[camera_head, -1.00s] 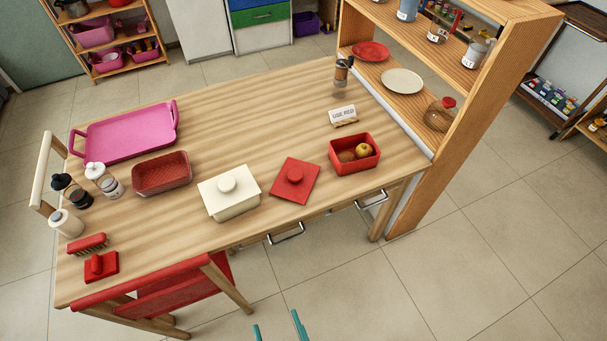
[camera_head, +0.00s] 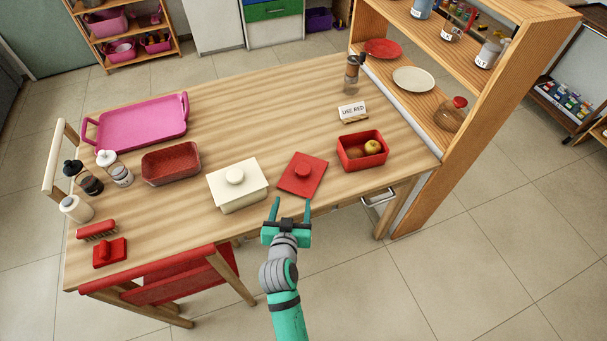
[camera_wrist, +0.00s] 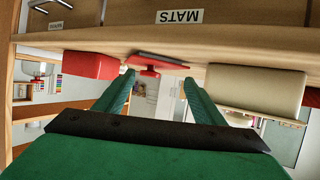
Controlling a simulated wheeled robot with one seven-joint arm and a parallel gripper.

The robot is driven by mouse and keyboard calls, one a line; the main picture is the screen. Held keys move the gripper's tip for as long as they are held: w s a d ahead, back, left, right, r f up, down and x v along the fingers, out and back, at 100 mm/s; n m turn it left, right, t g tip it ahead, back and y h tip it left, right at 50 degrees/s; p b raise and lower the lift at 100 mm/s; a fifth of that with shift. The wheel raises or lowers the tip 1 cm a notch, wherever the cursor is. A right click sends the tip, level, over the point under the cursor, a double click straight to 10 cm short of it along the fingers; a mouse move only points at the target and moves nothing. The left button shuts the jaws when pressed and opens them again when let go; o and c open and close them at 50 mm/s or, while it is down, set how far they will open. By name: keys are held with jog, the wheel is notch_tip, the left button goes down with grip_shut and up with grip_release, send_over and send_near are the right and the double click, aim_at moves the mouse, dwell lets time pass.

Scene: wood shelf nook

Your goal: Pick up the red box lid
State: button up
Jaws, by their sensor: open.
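A flat square red lid with a round knob (camera_head: 302,178) lies on the table near the front edge, between a cream lidded box (camera_head: 238,192) and an open red box (camera_head: 362,157) holding round food items. My gripper (camera_head: 290,207) is open and empty, just off the table's front edge, its fingers pointing toward the lid but apart from it. The wrist view is upside down. There the red lid (camera_wrist: 160,60) shows beyond and between the fingertips (camera_wrist: 158,79), with the red box (camera_wrist: 90,65) to the left and the cream box (camera_wrist: 258,88) to the right.
A small red block with a knob (camera_head: 109,252) and a red brush (camera_head: 97,230) lie at the front left. A ribbed red dish (camera_head: 171,164), a pink tray (camera_head: 145,128) and a "USE RED" sign (camera_head: 352,112) stand farther back. A drawer handle (camera_head: 378,197) sticks out in front.

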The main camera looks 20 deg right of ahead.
aim_at(303, 170)
jog(key=shift+m+g+h, duration=0.3)
jog(key=shift+m+h, duration=0.3)
jog(key=shift+m, duration=0.1)
jog(key=w+d+r, duration=0.2)
jog(key=w, duration=0.2)
jog(key=shift+d+r, duration=0.4)
jog(key=shift+w+d, duration=0.2)
jog(key=shift+w, duration=0.1)
jog(key=x, duration=0.5)
jog(key=shift+w+d, duration=0.1)
jog(key=shift+w, duration=0.1)
jog(key=shift+f+x, duration=0.1)
jog(key=shift+x, duration=1.15)
jog(key=shift+f+x, duration=0.15)
jog(key=shift+x, duration=1.1)
jog(key=c, duration=1.2)
